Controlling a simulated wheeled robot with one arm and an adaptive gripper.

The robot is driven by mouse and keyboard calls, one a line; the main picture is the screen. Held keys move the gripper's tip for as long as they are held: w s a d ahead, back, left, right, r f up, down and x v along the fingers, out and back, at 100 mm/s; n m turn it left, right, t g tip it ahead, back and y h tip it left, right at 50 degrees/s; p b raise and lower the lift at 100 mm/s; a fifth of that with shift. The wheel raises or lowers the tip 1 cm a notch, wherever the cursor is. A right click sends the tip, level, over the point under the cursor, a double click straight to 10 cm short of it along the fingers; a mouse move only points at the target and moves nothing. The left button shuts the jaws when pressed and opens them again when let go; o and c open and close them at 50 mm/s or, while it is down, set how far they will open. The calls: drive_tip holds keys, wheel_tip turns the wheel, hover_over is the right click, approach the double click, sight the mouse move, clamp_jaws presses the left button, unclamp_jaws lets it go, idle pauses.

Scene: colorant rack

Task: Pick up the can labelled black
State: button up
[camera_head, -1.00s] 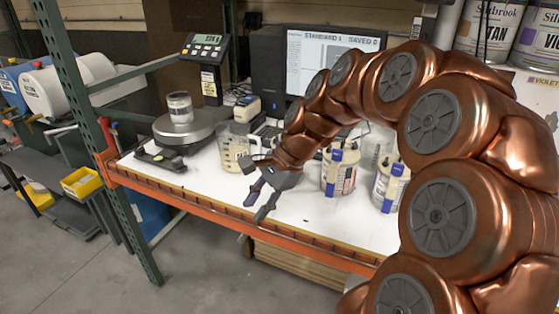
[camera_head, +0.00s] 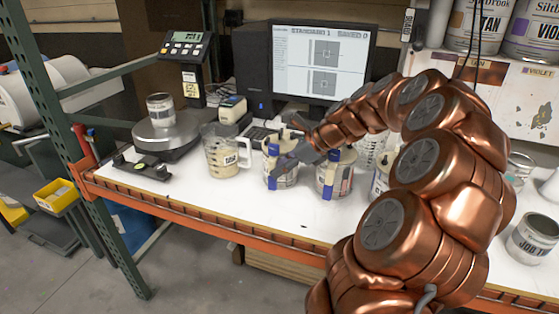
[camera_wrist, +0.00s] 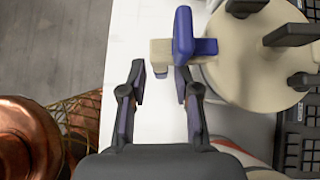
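I cannot read the word black on any can. Several pale cans with blue-and-cream pour spouts stand on the white bench in the head view: a left one (camera_head: 281,178), a middle one (camera_head: 336,178) and a third (camera_head: 380,182) partly behind my arm. A cream can lid (camera_wrist: 250,62) with a blue spout lever (camera_wrist: 183,32) lies just beyond and right of the right finger.
A measuring jug (camera_head: 221,152) stands left of the cans. A monitor (camera_head: 320,62) stands behind. TAN (camera_head: 474,27) and VIOLET (camera_head: 531,33) cans are on the upper right shelf. An orange beam (camera_head: 200,213) edges the bench.

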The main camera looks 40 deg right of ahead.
sight(271, 189)
drive_tip(key=p+x, duration=0.1)
drive_tip(key=x, duration=0.3)
drive_tip(key=shift+f, duration=0.35)
clamp_jaws()
